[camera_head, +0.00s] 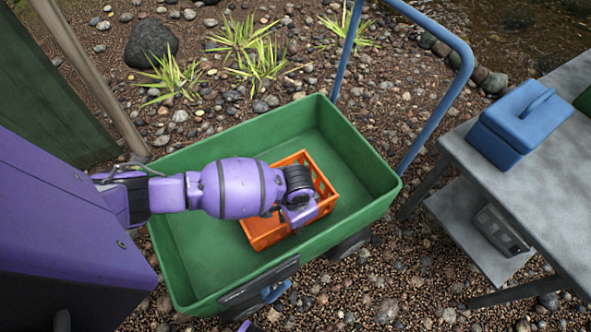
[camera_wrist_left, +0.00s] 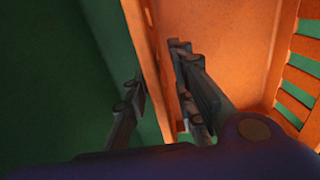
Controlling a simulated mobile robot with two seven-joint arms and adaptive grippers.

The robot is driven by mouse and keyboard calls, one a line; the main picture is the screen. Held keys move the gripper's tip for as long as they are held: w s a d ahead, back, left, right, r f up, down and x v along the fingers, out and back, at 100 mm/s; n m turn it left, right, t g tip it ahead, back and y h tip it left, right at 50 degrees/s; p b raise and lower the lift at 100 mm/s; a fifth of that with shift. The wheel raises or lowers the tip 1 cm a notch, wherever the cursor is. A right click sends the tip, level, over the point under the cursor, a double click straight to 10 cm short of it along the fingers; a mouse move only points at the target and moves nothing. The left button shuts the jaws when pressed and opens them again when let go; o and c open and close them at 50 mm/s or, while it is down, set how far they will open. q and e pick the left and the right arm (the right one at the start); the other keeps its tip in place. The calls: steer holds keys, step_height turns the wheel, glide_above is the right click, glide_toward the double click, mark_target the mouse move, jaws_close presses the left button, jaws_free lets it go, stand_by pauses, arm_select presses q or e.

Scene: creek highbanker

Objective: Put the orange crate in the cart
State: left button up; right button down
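The orange crate (camera_head: 262,231) is inside the green cart (camera_head: 180,255), towards the middle of its tub, with its rim around the level of the cart's walls or lower. My left arm reaches in from the left over the cart, and my left gripper (camera_head: 298,212) is at the crate's near right part. In the left wrist view, the fingers (camera_wrist_left: 160,95) stand apart on either side of one orange crate wall (camera_wrist_left: 152,60). A strip of green shows between one finger and that wall. My arm hides part of the crate. My right gripper is not in view.
A grey table (camera_head: 550,190) with a blue box (camera_head: 515,125) and a lower shelf (camera_head: 470,225) stands at the right. The cart's blue handle (camera_head: 440,110) rises at its far right end. Gravel, plants and a large rock (camera_head: 151,42) lie behind.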

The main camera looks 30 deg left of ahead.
arm_select(q)
step_height(320, 180, up, 10)
steer(key=p, duration=0.3)
steer(key=shift+d+r, duration=0.1)
steer(key=shift+d, duration=0.05)
steer(key=shift+r, duration=0.35)
steer(key=shift+r+p, duration=0.2)
steer(key=shift+p, duration=0.1)
